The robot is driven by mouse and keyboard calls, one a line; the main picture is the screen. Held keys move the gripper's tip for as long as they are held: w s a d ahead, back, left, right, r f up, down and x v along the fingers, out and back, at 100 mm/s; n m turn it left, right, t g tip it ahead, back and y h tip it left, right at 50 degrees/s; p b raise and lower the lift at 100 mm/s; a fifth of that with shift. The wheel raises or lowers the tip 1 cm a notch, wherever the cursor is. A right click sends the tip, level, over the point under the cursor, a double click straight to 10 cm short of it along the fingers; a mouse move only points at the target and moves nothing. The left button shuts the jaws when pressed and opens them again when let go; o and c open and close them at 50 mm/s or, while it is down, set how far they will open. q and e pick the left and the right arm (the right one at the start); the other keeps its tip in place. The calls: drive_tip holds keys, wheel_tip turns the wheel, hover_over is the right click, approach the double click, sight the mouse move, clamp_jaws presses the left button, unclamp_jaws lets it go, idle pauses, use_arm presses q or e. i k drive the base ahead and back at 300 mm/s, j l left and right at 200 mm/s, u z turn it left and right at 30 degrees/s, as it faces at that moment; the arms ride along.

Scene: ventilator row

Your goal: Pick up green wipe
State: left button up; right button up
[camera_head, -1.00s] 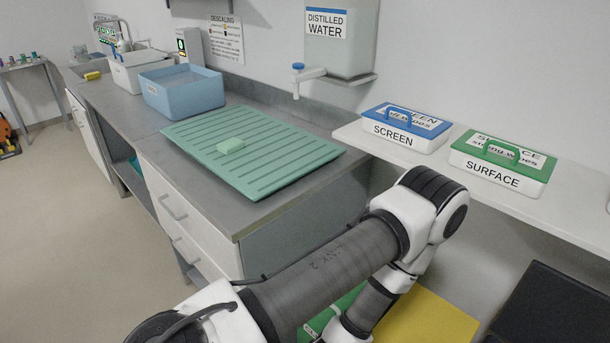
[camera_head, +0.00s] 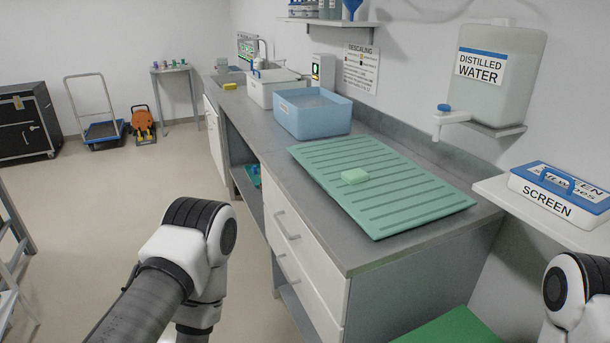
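A small light-green block (camera_head: 354,176), which looks like the green wipe, lies flat on the ribbed green mat (camera_head: 400,199) on the grey counter. Nothing touches it apart from the mat. My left arm shows at the lower left, in front of the cabinet, but its gripper is out of view. A small part of my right arm shows at the lower right edge, and its gripper is also out of view.
A blue tub (camera_head: 312,112) and a white bin (camera_head: 272,88) stand behind the mat. A distilled water tank (camera_head: 497,75) hangs on the wall. A blue-lidded SCREEN box (camera_head: 562,194) sits on the right shelf. The counter's front corner (camera_head: 347,272) juts out. Open floor (camera_head: 130,190) lies to the left.

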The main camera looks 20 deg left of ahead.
sight(355, 177)
drive_tip(key=u, duration=2.6)
drive_tip(key=z, duration=2.45)
drive_tip(key=i+j+u, duration=0.6)
drive_tip(key=i+u, duration=0.2)
drive_tip(key=i, duration=0.15)
drive_tip(key=i+u, duration=0.4)
drive_tip(key=i, duration=0.15)
